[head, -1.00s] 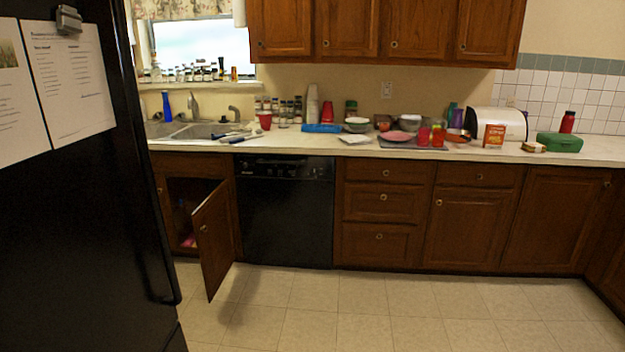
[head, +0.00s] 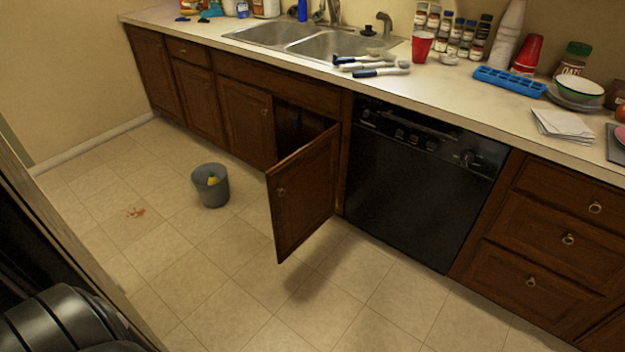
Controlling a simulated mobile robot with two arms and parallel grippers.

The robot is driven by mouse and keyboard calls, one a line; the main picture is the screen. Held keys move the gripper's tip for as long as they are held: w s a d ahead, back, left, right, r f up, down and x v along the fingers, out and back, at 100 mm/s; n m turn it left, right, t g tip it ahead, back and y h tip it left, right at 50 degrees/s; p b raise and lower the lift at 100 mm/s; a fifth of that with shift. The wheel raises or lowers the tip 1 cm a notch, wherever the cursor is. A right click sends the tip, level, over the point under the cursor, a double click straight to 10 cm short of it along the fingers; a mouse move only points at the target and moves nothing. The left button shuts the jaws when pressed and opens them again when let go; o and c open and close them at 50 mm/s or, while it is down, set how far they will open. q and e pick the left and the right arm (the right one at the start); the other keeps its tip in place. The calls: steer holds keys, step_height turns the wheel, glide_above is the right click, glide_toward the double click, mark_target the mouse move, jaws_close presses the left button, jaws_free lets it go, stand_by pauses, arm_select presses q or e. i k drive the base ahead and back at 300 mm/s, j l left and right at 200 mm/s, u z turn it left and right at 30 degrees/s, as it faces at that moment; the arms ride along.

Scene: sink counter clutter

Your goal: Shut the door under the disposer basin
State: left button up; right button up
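A brown wooden cabinet door (head: 303,196) stands open under the double sink, swung out into the room. It is hinged on its right side, beside the black dishwasher, and has a round knob near its free left edge. The dark cabinet opening (head: 288,126) shows behind it. Above is the sink with a left basin (head: 268,32) and a right basin (head: 335,46); a black item sits by the right basin's back edge. Neither gripper shows; a dark rounded part of me is at the bottom left.
A grey bin (head: 211,186) with something yellow inside stands on the floor left of the door. A reddish-brown spill (head: 136,212) lies further left. The black dishwasher (head: 418,178) is shut. Tiled floor in front of the door is clear. A dark edge fills the lower left.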

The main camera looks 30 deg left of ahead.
mark_target(302, 188)
steer(key=i+j, duration=0.2)
steer(key=i, duration=0.15)
steer(key=i+j+u, duration=0.15)
steer(key=i, duration=0.25)
steer(key=i+j, duration=0.2)
steer(key=i, duration=0.15)
steer(key=j+u, duration=0.05)
